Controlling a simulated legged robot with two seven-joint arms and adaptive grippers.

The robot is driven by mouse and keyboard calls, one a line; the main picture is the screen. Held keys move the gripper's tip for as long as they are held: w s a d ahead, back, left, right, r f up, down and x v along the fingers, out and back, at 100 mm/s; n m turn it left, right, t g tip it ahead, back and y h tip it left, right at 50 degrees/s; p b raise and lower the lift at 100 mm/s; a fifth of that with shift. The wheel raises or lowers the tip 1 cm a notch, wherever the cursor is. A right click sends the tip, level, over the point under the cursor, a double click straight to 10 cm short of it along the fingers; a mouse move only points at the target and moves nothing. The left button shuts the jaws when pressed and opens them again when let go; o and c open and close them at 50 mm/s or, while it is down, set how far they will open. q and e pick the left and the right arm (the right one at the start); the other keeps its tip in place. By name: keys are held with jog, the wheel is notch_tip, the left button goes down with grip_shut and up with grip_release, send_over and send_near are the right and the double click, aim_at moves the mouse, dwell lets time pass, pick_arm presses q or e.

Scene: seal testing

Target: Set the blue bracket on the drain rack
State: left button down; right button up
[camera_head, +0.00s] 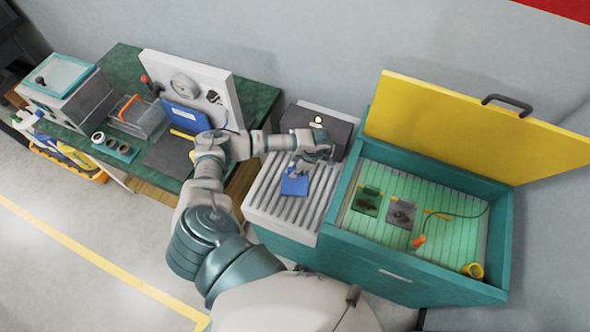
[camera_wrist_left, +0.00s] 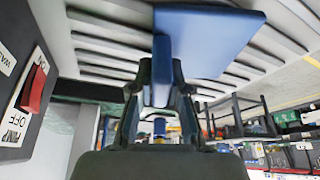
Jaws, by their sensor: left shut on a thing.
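The blue bracket (camera_head: 295,185) is over the ribbed light-grey drain rack (camera_head: 262,208), between the green bench and the teal tank. My left gripper (camera_head: 301,168) is at the bracket's upper side in the head view. In the left wrist view, my left gripper (camera_wrist_left: 160,95) is shut on the upright plate of the bracket (camera_wrist_left: 212,42), whose wide flat plate lies against the slats of the drain rack (camera_wrist_left: 100,45) in the picture. I cannot tell whether the bracket touches the slats. My right gripper is not in view.
The teal tank (camera_head: 338,215) stands right of the rack, its yellow lid (camera_head: 450,120) raised; parts lie inside. A dark box (camera_head: 335,132) stands behind the rack, and a switch panel (camera_wrist_left: 33,95) shows in the wrist view. The rack's front slats are clear.

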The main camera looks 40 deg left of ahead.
pick_arm(q)
jog(key=c, duration=1.1)
grip_release()
jog(key=shift+o, duration=0.2)
jog(key=shift+r+p, duration=2.15)
jog(key=shift+r, duration=0.95)
jog(key=shift+f, duration=0.1)
